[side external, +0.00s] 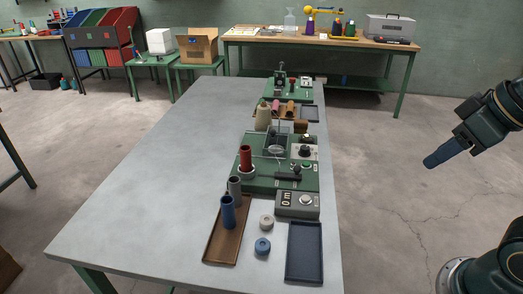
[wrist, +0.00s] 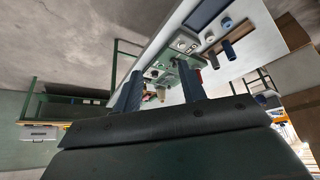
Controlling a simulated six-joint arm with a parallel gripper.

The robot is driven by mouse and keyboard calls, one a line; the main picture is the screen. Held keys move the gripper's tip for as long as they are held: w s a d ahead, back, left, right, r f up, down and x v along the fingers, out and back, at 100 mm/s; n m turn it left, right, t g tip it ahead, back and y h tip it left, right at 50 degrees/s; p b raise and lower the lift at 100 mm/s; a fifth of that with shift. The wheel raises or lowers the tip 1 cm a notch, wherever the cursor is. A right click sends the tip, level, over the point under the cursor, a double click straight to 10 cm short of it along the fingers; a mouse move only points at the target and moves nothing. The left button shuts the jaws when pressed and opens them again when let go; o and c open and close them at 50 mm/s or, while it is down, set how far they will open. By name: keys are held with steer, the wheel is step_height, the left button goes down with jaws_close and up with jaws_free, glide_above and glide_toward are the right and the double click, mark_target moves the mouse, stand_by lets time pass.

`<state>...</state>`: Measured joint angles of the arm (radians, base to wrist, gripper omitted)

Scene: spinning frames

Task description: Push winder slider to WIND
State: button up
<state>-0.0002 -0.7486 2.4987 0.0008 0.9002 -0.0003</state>
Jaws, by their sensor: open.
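A green-based winding machine (side external: 265,187) stands on the grey table with a red spool (side external: 246,158) at its left. A dark bar-like part (side external: 288,175) lies across its front right; it may be the winder slider. I cannot read a WIND mark or tell the slider's position. My gripper (side external: 432,162) is in the air right of the table, well apart from the machine. In the wrist view the two blue fingers of my gripper (wrist: 158,80) are spread and empty, and the machine (wrist: 181,72) shows beyond them, small.
On the table are a blue spool (side external: 228,212) on a brown tray (side external: 217,249), a grey control box (side external: 298,205), a dark empty tray (side external: 304,252) and two small round pieces. A tan cone (side external: 263,117) stands farther back. The table's left half is clear.

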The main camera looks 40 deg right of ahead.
steer(key=w+r+g, duration=0.1)
steer(key=w+r, duration=0.2)
steer(key=w, duration=0.5)
steer(key=g+h, duration=0.3)
steer(key=g, duration=0.2)
glide_above(297, 167)
steer(key=a, duration=0.4)
step_height(297, 167, down, 10)
steer(key=shift+f, duration=0.15)
steer(key=x, duration=1.3)
steer(key=shift+w+d+f, duration=0.1)
steer(key=shift+w+f, duration=0.05)
steer(key=shift+f, duration=0.25)
steer(key=shift+c, duration=0.2)
jaws_close()
